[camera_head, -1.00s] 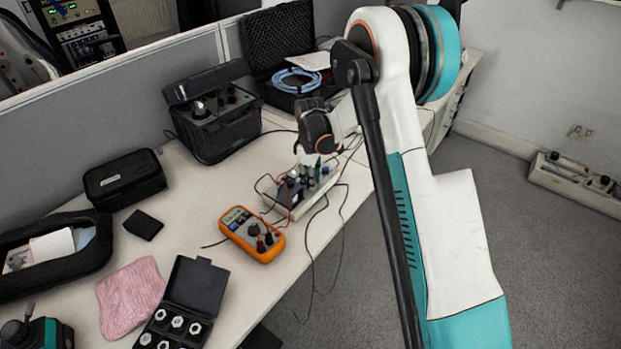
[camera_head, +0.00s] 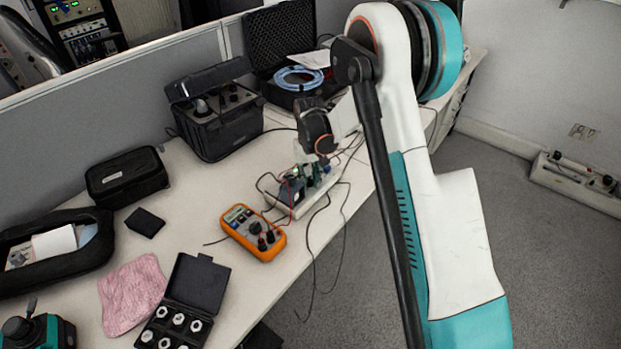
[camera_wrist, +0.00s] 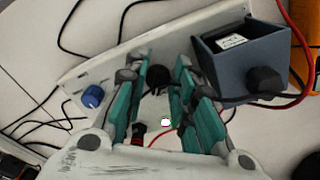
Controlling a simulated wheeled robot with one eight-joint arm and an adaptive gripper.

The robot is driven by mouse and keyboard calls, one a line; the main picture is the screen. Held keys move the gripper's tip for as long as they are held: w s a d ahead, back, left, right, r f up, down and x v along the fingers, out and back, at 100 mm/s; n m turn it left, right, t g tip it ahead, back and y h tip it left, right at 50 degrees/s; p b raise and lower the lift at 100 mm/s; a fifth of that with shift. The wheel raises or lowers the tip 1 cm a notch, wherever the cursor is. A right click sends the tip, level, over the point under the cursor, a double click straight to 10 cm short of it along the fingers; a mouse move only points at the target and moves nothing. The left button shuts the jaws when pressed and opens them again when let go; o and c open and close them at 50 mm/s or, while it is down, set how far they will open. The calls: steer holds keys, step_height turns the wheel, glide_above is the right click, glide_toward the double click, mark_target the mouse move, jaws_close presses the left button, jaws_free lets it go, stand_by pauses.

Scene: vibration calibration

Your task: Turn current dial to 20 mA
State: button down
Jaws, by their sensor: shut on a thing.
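The light grey instrument panel (camera_head: 317,199) lies near the table's front edge under my arm. In the wrist view its pale plate (camera_wrist: 103,72) carries a black dial (camera_wrist: 158,77) in the middle and a blue knob (camera_wrist: 93,97) at the left. My gripper (camera_wrist: 155,70), with teal fingers, points down at the panel. Its fingers stand on either side of the black dial and are shut on it. The dial's markings and pointer cannot be read. In the head view my gripper (camera_head: 308,171) is small and partly hidden.
A blue-grey meter box (camera_wrist: 245,60) with a black knob stands right of my fingers. Red and black leads run close around the panel. An orange multimeter (camera_head: 254,233) lies to the left in the head view. Black cases (camera_head: 213,112) stand further back.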

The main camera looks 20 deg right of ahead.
steer(key=m, duration=0.5)
steer(key=shift+w+a, duration=0.1)
steer(key=shift+a, duration=0.2)
steer(key=m, duration=0.5)
steer(key=shift+w+a, duration=0.15)
steer(key=shift+m, duration=0.4)
steer(key=c, duration=1.5)
jaws_free()
step_height(320, 180, up, 12)
